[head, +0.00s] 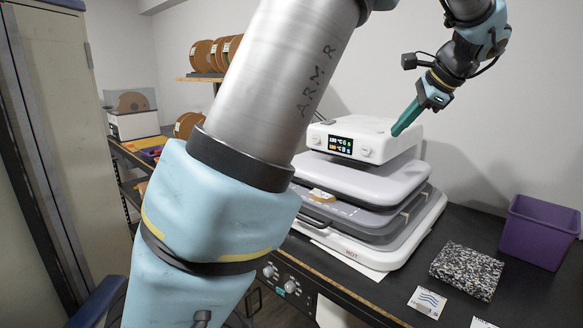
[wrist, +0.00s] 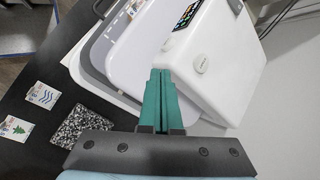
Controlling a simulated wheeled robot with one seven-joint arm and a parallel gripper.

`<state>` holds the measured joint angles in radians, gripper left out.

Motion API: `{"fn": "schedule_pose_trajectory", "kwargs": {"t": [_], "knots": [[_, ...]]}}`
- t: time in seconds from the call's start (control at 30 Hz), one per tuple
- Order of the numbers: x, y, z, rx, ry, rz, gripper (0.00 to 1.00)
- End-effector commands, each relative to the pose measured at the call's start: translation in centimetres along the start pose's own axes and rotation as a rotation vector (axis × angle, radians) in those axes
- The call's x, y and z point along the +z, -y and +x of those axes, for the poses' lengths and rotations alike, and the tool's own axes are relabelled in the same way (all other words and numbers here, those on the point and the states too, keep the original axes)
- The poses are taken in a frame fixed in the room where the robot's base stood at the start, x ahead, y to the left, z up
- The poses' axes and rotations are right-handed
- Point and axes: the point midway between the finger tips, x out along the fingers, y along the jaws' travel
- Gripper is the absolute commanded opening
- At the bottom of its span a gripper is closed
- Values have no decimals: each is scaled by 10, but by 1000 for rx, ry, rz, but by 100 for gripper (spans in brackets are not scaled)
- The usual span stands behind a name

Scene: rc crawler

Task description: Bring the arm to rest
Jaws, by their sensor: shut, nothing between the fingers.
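My arm (head: 250,150) crosses the head view from the bottom left to the top. My gripper (head: 405,118) has green fingers and is at the upper right, in front of or above the white heat press (head: 378,139) with its lit display. In the wrist view my gripper (wrist: 158,100) shows its two green fingers together, with nothing between them. The fingers overlap the white press housing (wrist: 215,70) in that view. I cannot tell the exact gap between fingertips and press.
The press stands on a black table (head: 540,294). A speckled block (head: 467,270), a purple bin (head: 541,232) and a card with blue waves (head: 427,302) are to its right and front. A shelf with brown spools (head: 201,56) is behind. A cabinet (head: 50,110) stands at left.

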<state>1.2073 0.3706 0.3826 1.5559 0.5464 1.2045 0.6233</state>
Motion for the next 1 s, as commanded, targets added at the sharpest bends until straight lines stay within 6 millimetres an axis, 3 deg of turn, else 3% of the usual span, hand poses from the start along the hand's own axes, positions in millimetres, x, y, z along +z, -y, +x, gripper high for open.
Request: {"fn": "schedule_pose_trajectory", "kwargs": {"t": [0.27,0.4,0.53,0.8,1.0], "knots": [[55,-34,80,177,-53,-249,0],[97,-74,129,307,-84,-486,0],[132,-121,162,417,-102,-743,0],[188,-218,197,570,-79,-1283,0],[205,-260,203,606,-45,-1514,0]]}}
